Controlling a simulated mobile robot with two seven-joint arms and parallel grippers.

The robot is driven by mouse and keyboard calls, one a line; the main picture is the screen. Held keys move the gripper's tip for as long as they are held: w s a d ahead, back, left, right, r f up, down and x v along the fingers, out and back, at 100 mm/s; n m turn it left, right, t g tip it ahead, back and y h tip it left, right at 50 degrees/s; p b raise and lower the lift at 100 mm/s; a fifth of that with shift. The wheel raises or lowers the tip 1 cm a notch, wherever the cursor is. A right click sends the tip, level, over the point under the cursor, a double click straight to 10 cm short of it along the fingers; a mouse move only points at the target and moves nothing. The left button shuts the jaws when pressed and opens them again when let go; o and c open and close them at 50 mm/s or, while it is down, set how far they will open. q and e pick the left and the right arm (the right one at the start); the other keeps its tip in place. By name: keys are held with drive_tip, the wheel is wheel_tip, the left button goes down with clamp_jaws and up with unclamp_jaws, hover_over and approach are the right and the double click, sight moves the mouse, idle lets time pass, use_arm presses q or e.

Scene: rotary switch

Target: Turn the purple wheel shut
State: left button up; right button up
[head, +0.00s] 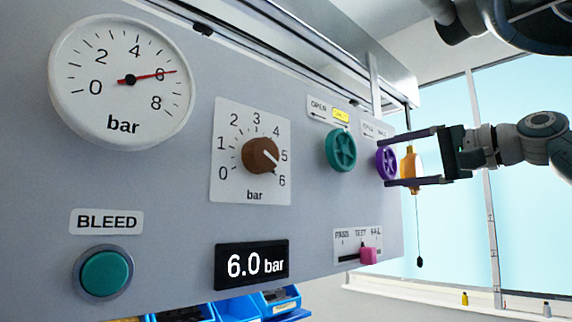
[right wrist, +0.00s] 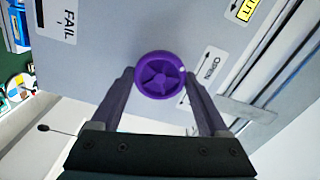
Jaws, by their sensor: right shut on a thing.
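The purple wheel (head: 386,162) is on the right end of the grey panel, and it shows whole in the right wrist view (right wrist: 160,76). My right gripper (head: 388,160) reaches in from the right, one finger above and one below the wheel. In the right wrist view my right gripper (right wrist: 160,78) has its fingertips at opposite sides of the wheel's rim, shut on it. A label with the word OPEN (right wrist: 207,69) and an arrow is beside the wheel. My left gripper is not in view.
A green wheel (head: 341,150) is just left of the purple one. A pink slider (head: 368,256) is below. An orange piece (head: 411,166) with a hanging cord shows between my right fingers. The gauge (head: 122,108) reads about 6; the display (head: 251,264) reads 6.0 bar.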

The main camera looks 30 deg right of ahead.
drive_tip(key=m+p, duration=0.1)
drive_tip(key=m, duration=0.4)
drive_tip(key=shift+r+m+p, duration=0.1)
drive_tip(key=shift+m+p, duration=0.2)
drive_tip(key=shift+p, duration=0.05)
drive_tip(key=m+p, duration=0.1)
drive_tip(key=m, duration=0.2)
drive_tip(key=shift+m+p, duration=0.35)
drive_tip(key=shift+m, duration=0.05)
drive_tip(key=o, duration=1.2)
drive_tip(key=shift+o, duration=0.2)
